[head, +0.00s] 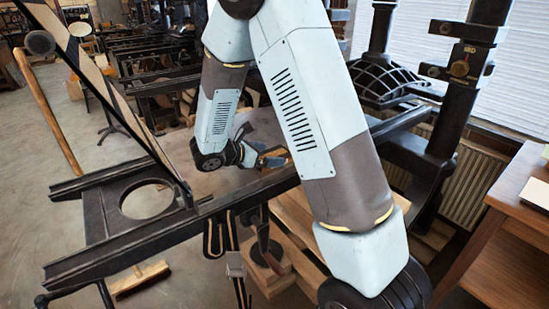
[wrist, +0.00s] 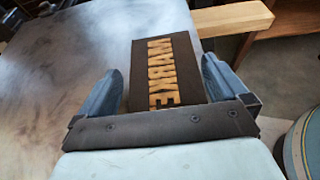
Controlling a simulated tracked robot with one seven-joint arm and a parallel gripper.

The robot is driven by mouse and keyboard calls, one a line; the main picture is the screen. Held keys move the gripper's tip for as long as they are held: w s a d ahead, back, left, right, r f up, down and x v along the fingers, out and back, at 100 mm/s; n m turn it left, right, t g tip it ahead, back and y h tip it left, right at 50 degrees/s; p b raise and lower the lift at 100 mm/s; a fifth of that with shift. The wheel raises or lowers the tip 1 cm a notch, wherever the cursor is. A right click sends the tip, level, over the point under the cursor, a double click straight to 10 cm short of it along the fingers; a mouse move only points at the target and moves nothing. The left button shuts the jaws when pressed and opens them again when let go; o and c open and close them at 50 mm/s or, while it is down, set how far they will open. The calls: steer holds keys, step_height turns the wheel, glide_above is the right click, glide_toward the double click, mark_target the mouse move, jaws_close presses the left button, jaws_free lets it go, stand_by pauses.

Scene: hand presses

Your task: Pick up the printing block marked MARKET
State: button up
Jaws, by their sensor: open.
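The printing block (wrist: 167,72) is a dark brown rectangular block with raised wood-coloured letters, seen in the wrist view. The letters M, A, R, K and E show, and the near end of the block is hidden behind my gripper's body. It lies on a flat grey metal surface (wrist: 75,60), near that surface's right edge. My gripper (wrist: 165,82) is open, with one finger to the left of the block and one to the right. Whether the fingers touch it cannot be told. In the head view my gripper (head: 265,158) is small and partly hidden, and the block cannot be made out.
A black iron press frame (head: 110,215) with a round opening stands at the left. A wooden desk (head: 500,240) is at the right edge. A wooden beam (wrist: 232,18) juts out beyond the surface at the upper right. A broom head (head: 138,278) lies on the floor.

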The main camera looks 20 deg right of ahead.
steer(key=shift+x, duration=0.8)
steer(key=c, duration=1)
